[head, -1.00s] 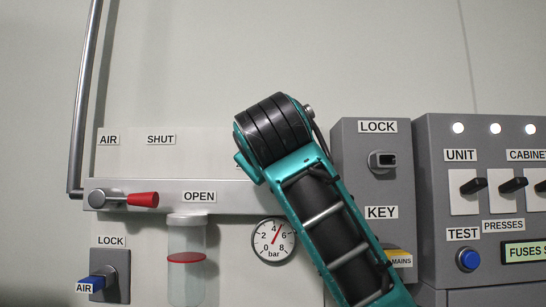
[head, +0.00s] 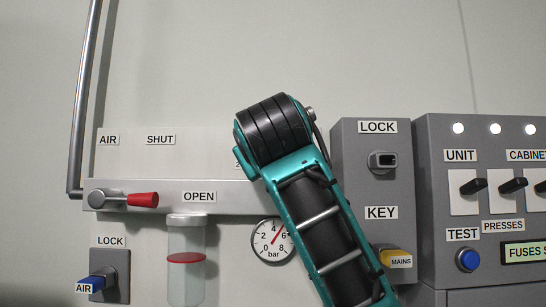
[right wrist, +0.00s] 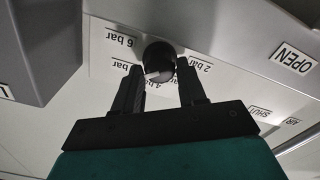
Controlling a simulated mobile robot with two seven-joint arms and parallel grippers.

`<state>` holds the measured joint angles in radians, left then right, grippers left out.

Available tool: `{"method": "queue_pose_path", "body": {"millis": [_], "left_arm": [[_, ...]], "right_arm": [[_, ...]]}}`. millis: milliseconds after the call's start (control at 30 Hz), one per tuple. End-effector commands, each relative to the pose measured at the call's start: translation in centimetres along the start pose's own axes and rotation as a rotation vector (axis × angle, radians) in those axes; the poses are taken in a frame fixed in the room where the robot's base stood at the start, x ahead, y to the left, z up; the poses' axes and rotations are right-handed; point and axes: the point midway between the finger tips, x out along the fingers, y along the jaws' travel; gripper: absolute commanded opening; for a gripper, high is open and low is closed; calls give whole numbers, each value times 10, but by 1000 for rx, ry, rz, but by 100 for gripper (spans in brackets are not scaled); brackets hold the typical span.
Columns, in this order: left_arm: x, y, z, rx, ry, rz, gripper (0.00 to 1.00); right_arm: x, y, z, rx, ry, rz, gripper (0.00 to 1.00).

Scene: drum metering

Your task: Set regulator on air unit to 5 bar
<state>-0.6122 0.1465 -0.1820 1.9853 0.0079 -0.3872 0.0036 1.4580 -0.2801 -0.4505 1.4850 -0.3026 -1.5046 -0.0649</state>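The regulator knob (right wrist: 161,58) is dark and round with a white pointer, and shows in the right wrist view, which sees the panel upside down. Its pointer lies between the 4 bar label (right wrist: 158,84) and the partly hidden bar label beside it. My right gripper (right wrist: 160,74) has one finger on each side of the knob and appears closed on it. In the head view my right arm hides the knob. The pressure gauge (head: 268,248) shows left of that arm, its needle between 4 and 6, near 5. My left gripper is out of view.
The red air lever (head: 142,200) lies level by the OPEN label. A clear bowl (head: 187,278) with a red ring hangs below the rail. A blue AIR lock (head: 98,284) is at lower left. A grey LOCK and KEY box (head: 348,180) stands close right of my arm.

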Motion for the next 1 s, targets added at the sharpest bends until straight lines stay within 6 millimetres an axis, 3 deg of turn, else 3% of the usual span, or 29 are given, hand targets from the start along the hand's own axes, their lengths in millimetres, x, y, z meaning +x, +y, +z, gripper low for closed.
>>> {"method": "queue_pose_path", "body": {"millis": [200, 567, 1000], "left_arm": [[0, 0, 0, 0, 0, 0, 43], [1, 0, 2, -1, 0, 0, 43], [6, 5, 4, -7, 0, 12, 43]], "right_arm": [[0, 0, 0, -1, -1, 0, 62], [-9, -1, 0, -1, 1, -1, 62], [-99, -1, 0, 0, 4, -1, 62]]}}
